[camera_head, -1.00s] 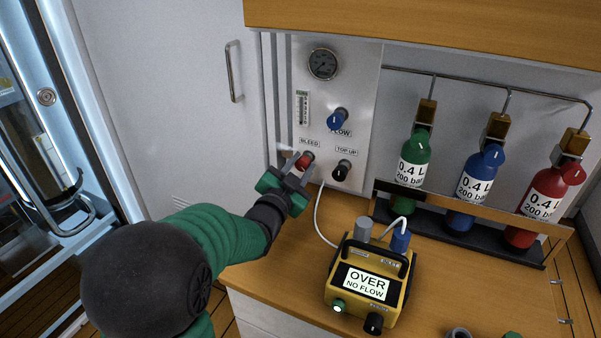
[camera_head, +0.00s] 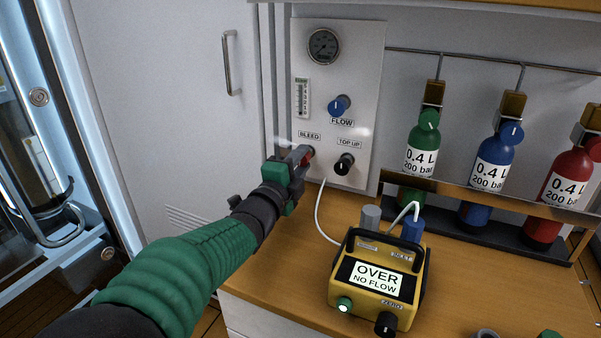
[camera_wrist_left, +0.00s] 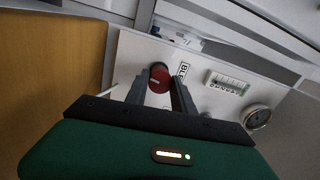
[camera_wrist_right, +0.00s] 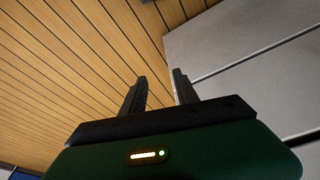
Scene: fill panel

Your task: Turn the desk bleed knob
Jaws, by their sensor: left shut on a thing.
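The red bleed knob (camera_wrist_left: 159,79) sits on the white panel (camera_head: 360,60), beside the label BLEED. It also shows in the head view (camera_head: 308,157), partly hidden by my left gripper (camera_head: 302,156). In the left wrist view the two fingers of that gripper (camera_wrist_left: 158,88) lie on either side of the knob, and the gripper is shut on it. A faint white wisp shows near the knob in the head view. My right gripper (camera_wrist_right: 160,85) shows only in its own wrist view, with its fingers apart and nothing between them, over a plank floor.
A blue flow knob (camera_head: 339,105), a black top-up knob (camera_head: 344,163) and a gauge (camera_head: 323,46) are on the panel. A yellow meter (camera_head: 372,280) reading OVER NO FLOW stands on the desk (camera_head: 275,270). Green, blue and red bottles stand in a rack at right.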

